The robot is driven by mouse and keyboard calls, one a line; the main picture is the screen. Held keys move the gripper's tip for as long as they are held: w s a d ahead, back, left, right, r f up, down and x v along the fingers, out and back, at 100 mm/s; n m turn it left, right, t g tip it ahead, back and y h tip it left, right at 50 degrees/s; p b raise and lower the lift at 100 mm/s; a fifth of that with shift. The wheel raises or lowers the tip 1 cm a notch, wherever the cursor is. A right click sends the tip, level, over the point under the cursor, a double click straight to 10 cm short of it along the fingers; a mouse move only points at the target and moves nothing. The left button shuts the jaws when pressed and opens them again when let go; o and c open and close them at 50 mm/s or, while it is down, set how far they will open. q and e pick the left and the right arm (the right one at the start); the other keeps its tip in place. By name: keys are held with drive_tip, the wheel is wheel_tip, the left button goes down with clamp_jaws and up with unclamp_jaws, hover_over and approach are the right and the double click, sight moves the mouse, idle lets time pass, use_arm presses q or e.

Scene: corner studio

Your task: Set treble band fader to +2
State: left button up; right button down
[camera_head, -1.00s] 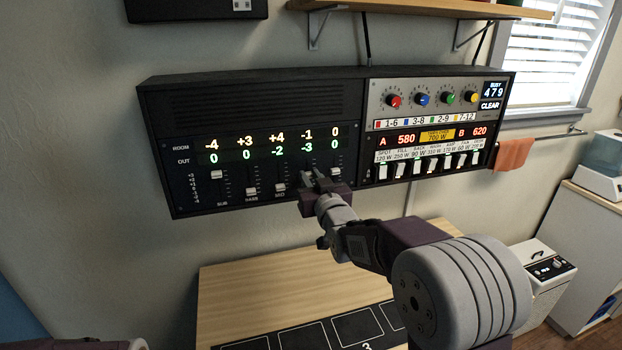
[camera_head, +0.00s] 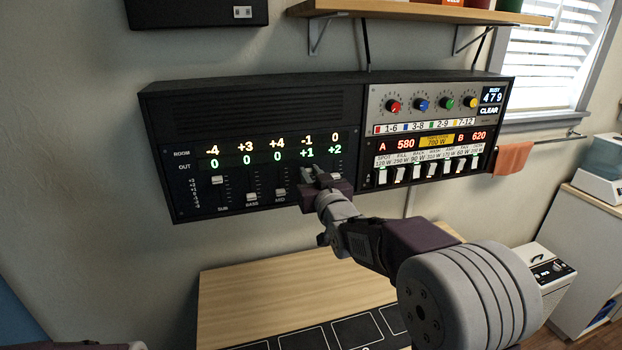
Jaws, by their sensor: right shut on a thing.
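The dark equalizer panel (camera_head: 250,130) hangs on the wall with a row of sliding faders. Labels SUB, BASS and MID are readable; the labels further right are hidden by my gripper. My right gripper (camera_head: 309,176) is shut on the fader knob of the fourth column, mostly hidden by the fingers. The OUT row (camera_head: 275,157) reads 0, 0, 0, +1, +2; the ROOM row above it reads -4, +3, +4, -1, 0. My left gripper is out of view.
The joined right panel (camera_head: 435,125) has coloured knobs and a row of white switches (camera_head: 430,170) close to my right arm. A wooden table (camera_head: 290,295) stands below. A shelf (camera_head: 420,10) is above.

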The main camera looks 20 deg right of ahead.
drive_tip(key=c, duration=1.2)
unclamp_jaws()
drive_tip(key=shift+c, duration=0.2)
drive_tip(key=shift+s, duration=0.35)
drive_tip(key=s+b, duration=0.2)
drive_tip(key=s, duration=0.6)
drive_tip(key=shift+s+d, duration=0.15)
drive_tip(key=shift+s, duration=0.05)
